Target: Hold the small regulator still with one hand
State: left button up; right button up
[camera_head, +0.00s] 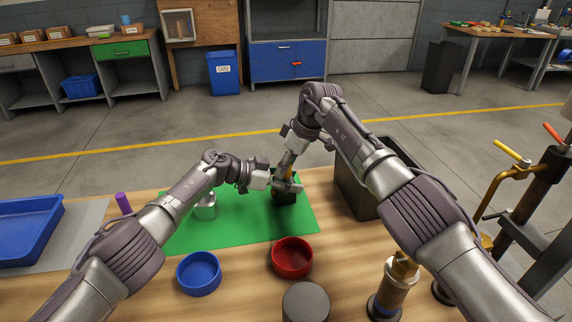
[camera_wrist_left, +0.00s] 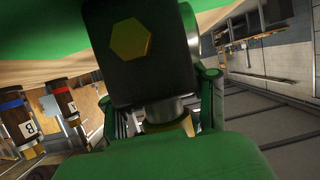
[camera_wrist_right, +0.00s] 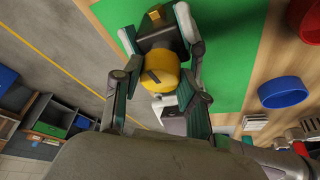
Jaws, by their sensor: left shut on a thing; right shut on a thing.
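The small regulator has a dark block body (camera_head: 285,199) and stands over the green mat (camera_head: 240,232), partly hidden by my grippers. In the left wrist view its black body (camera_wrist_left: 150,70) shows a yellow hexagon, with a silver collar and brass part below. In the right wrist view its round yellow knob (camera_wrist_right: 160,70) sits against the dark body. My left gripper (camera_head: 272,181) comes in from the left and is shut on the regulator, its fingers either side of the collar. My right gripper (camera_head: 288,186) reaches down from above and is shut on it around the knob.
A blue dish (camera_head: 199,274), a red dish (camera_head: 292,258) and a dark round object (camera_head: 306,302) are nearer. A black bin (camera_head: 355,190) stands right, a blue tray (camera_head: 25,232) left. A clamp stand (camera_head: 510,200) is far right.

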jog(key=shift+a+n+g, duration=0.1)
jog(key=shift+n+g, duration=0.2)
jog(key=shift+n, duration=0.5)
jog(key=o, duration=1.2)
jog(key=shift+c, duration=0.2)
jog(key=v, duration=1.2)
jog(key=shift+d, duration=0.2)
